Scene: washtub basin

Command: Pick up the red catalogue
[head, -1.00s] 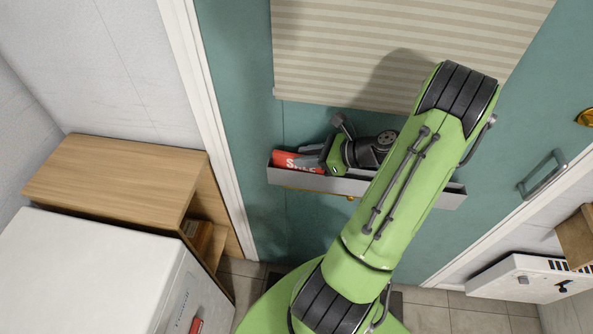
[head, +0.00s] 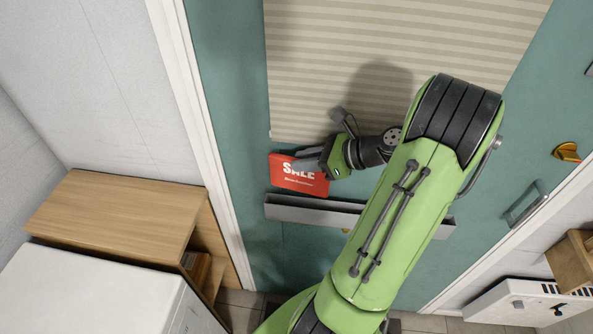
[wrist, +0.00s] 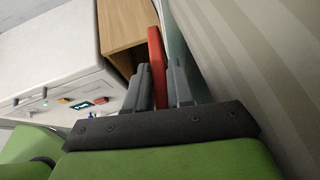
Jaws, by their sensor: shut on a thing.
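The red catalogue (head: 298,180) with white "SALE" lettering is held up above the grey letter tray (head: 310,212) on the teal door. My gripper (head: 307,165) is shut on the catalogue's right part, in front of the door and just below the blind. In the wrist view the catalogue (wrist: 156,55) shows as a thin red edge between the two grey fingers (wrist: 160,85). The catalogue's lower edge looks clear of the tray.
A wooden cabinet (head: 120,215) and a white appliance (head: 90,290) stand at the left. A striped blind (head: 400,40) hangs on the door.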

